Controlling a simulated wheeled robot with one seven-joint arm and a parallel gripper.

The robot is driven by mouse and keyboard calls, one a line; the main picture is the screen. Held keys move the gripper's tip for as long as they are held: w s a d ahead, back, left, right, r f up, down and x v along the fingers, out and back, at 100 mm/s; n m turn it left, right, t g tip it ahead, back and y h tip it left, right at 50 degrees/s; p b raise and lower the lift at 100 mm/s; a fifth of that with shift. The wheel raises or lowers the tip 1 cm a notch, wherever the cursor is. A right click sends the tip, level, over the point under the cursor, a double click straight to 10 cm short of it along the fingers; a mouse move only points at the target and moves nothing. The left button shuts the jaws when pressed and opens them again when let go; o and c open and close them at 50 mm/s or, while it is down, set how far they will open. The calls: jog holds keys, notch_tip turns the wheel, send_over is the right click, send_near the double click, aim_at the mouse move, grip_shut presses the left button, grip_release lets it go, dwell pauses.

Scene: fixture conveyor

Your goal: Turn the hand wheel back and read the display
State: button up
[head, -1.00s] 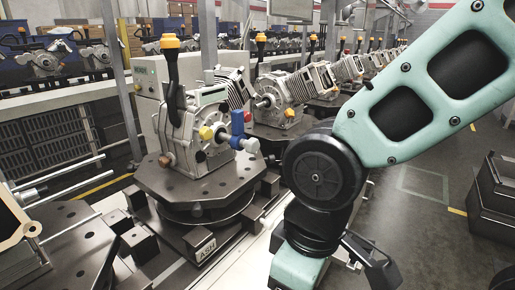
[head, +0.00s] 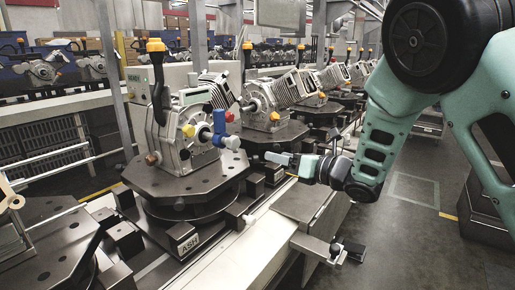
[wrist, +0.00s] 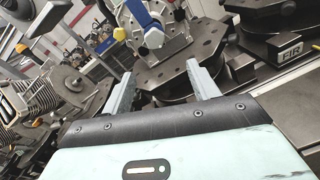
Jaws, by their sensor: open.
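A grey gearbox-like unit (head: 190,135) stands on a dark octagonal plate (head: 160,184) in the head view. In the wrist view the blue part (wrist: 139,14) is ahead, beyond my fingers. My gripper (head: 270,157) is right of the unit, pointing left, apart from it. In the wrist view my gripper (wrist: 160,68) is open and empty. I cannot make out a clear hand wheel or a readable display.
Similar units (head: 262,105) line the conveyor behind. A dark block labelled ASH (head: 188,240) sits at the plate's front. A grey ledge (head: 303,202) with a small clamp (head: 335,250) lies below my gripper. A grey panel (head: 283,13) hangs above.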

aim_at(236, 143)
jog(key=w+a+n+p, duration=0.1)
jog(key=w+a, duration=0.2)
jog(key=a, duration=0.1)
jog(key=w+a+p, duration=0.1)
jog(key=w+a, duration=0.3)
jog(key=w+a+n+y+p, duration=0.1)
jog(key=w+a+p, duration=0.1)
jog(key=w+a, duration=0.1)
jog(key=shift+w+a+r+n, duration=0.15)
jog(key=shift+a+n, duration=0.15)
jog(key=shift+a, duration=0.45)
jog(key=c, duration=1)
